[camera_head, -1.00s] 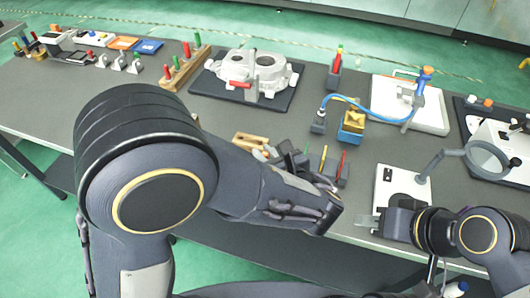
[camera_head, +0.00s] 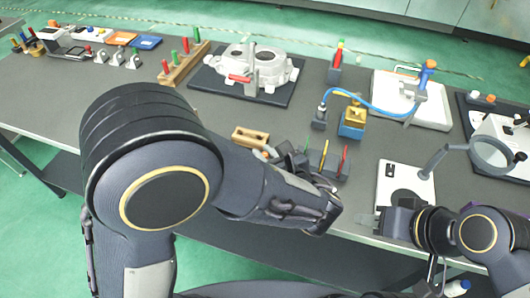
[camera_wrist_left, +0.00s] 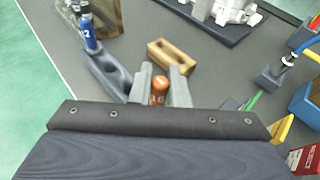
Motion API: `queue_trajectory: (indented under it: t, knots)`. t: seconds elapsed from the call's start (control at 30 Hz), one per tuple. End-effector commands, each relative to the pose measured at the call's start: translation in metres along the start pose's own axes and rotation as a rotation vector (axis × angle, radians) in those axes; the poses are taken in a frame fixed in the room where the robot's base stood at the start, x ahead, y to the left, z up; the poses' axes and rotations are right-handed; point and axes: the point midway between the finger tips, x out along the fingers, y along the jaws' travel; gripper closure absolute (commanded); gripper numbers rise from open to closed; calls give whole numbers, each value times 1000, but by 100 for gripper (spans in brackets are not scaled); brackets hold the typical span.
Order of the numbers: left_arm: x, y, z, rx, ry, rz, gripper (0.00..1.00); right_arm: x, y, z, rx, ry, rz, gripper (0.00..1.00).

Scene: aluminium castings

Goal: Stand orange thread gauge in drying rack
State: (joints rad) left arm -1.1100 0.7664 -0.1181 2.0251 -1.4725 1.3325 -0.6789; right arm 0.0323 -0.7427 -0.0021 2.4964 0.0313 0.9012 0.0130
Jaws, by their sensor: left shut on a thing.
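The orange thread gauge (camera_wrist_left: 158,88) shows in the left wrist view, between the fingers of my left gripper (camera_wrist_left: 163,86). My left gripper is shut on it. In the head view my forearm largely hides this gripper. A pale wooden block with recesses (camera_wrist_left: 170,57) lies just beyond the fingers. A dark grey slotted holder (camera_wrist_left: 110,78) is left of the fingers, with a blue gauge (camera_wrist_left: 89,32) upright at its far end. I cannot tell which holder is the drying rack. My right gripper (camera_head: 367,220) is near the front edge; its finger gap is unclear.
A holder with green, yellow and red sticks (camera_head: 325,162) stands to the right of my left gripper. A wooden rack with coloured pegs (camera_head: 183,68) and a casting on a black mat (camera_head: 205,84) lie behind. A magnifier (camera_head: 490,154) stands at the right.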

Motion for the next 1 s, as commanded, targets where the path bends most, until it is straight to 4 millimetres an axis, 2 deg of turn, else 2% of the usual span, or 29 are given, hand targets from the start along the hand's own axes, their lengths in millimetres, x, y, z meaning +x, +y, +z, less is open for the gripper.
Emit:
queue_trajectory:
  t: [0.57,0.6,0.77,1.0]
  knots:
    - [5,0,-15,1,0,0,100,10,5,5,0,0,0,64]
    - [5,0,-14,1,0,0,82,10,4,5,0,0,0,64]
    - [5,0,-14,0,0,0,61,9,4,5,0,0,0,64]
    - [5,0,-14,0,0,0,59,9,4,5,0,0,0,64]
